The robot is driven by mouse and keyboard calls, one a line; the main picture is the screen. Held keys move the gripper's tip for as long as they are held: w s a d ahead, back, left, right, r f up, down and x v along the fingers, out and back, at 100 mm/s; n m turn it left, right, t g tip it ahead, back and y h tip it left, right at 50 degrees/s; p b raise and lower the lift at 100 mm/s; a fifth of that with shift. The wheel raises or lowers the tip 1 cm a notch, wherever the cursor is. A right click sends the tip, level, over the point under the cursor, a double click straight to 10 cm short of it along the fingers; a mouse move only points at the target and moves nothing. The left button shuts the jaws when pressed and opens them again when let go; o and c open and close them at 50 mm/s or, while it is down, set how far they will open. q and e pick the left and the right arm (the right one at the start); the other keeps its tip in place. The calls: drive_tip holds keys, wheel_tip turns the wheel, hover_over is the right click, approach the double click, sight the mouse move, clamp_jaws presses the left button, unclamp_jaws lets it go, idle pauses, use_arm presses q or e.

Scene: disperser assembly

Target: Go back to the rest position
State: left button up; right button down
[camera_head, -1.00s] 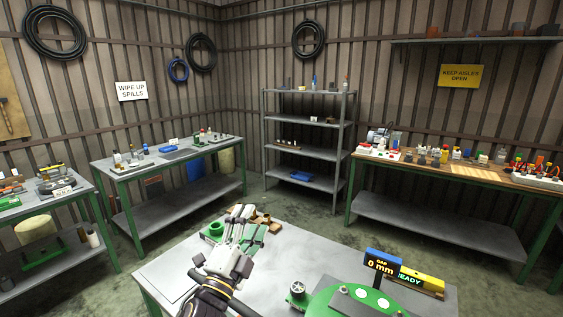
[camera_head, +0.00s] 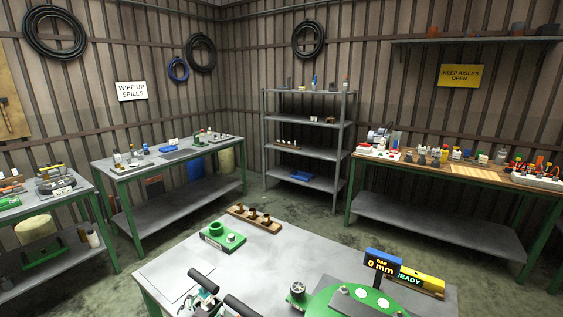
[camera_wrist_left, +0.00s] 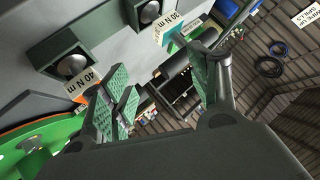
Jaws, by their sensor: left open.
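My left gripper (camera_wrist_left: 165,82) shows in the left wrist view, with its two green-padded fingers spread apart and nothing between them. It is out of the head view. Dark blocks with round metal ends (camera_wrist_left: 72,64) and labels reading 40 N m and 30 N m or 20 N m are close to the fingers in the wrist view. A green round machine (camera_head: 362,303) with a "GAP 0 mm" display (camera_head: 380,264) is at the front of the near table (camera_head: 290,252). My right gripper is in neither view.
A green block with a round boss (camera_head: 222,237) and a wooden rack (camera_head: 254,219) sit at the table's back left. Dark cylinders (camera_head: 203,281) are at the front edge. A yellow bar with a display (camera_head: 421,281) is at right. The table's middle is clear.

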use_arm(q)
drive_tip(key=s+a+f+n+g+h, duration=0.1)
drive_tip(key=s+f+n+g, duration=0.1)
drive_tip(key=s+f+g, duration=0.5)
drive_tip(key=s+a+f+n+g, duration=0.15)
drive_tip(key=s+f, duration=0.35)
drive_tip(key=s, duration=0.5)
drive_tip(key=s+f+g, duration=0.1)
drive_tip(key=s+f, duration=0.2)
drive_tip(key=f, duration=3)
drive_tip(key=s+a+f, duration=0.1)
drive_tip(key=s+f, duration=0.8)
drive_tip(key=s, duration=0.2)
drive_tip(key=s+a+f+g, duration=0.1)
drive_tip(key=s+a+f, duration=0.1)
drive_tip(key=s+f, duration=0.8)
drive_tip(key=shift+s+a+f, duration=0.3)
drive_tip(key=shift+s, duration=0.25)
